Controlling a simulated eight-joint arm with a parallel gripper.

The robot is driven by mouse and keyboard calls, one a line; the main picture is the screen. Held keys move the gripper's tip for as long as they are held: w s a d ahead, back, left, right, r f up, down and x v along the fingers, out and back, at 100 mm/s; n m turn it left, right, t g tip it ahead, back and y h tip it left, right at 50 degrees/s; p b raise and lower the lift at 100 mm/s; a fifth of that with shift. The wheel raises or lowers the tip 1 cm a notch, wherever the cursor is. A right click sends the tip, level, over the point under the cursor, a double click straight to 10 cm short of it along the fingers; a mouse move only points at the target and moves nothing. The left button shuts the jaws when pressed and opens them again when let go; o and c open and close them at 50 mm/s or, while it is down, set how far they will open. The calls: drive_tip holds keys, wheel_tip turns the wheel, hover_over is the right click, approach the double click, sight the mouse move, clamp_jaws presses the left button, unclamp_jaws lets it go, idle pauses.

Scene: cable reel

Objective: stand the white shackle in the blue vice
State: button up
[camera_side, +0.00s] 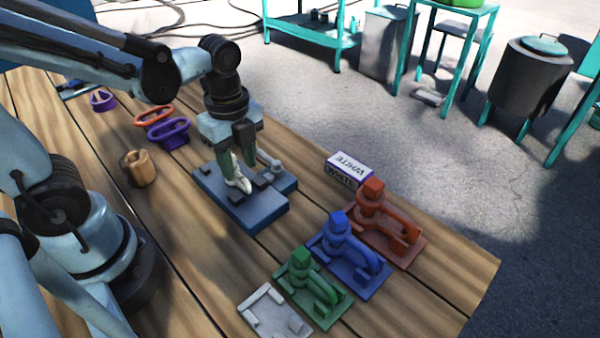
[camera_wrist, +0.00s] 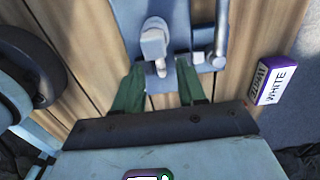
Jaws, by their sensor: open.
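The white shackle (camera_side: 241,180) stands roughly upright at the blue vice (camera_side: 262,217), between its dark jaw blocks. In the wrist view the white shackle (camera_wrist: 154,42) shows from above on the vice's blue-grey plate (camera_wrist: 127,12), with a grey handle bar to its right. How deep the shackle sits between the jaws is hidden. My gripper (camera_side: 238,167) is over the vice, its green fingers around the shackle's upper part in the side view. In the wrist view my gripper (camera_wrist: 160,68) is open, fingers apart, with the shackle between or just beyond the tips.
A block labelled WHITE (camera_side: 349,168) lies right of the vice. Red (camera_side: 385,225), blue (camera_side: 347,255) and green (camera_side: 310,290) fixtures and a whitish tray (camera_side: 273,312) line the front right. Purple (camera_side: 170,133) and orange (camera_side: 153,116) pieces and a tan piece (camera_side: 139,168) lie left.

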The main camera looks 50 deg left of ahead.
wheel_tip(320, 180, up, 10)
drive_tip(key=w+f+n+t, duration=0.1)
drive_tip(key=n+t, duration=0.1)
drive_tip(key=n, duration=0.4)
drive_tip(key=f+n+t, duration=0.1)
drive_tip(key=n+t, duration=0.1)
drive_tip(key=n, duration=0.4)
drive_tip(key=w+a+f+n+t, duration=0.1)
drive_tip(key=n+t, duration=0.2)
drive_tip(key=n, duration=0.3)
drive_tip(key=shift+w+a+f, duration=0.1)
drive_tip(key=shift+w+f, duration=0.2)
drive_tip(key=shift+f, duration=0.1)
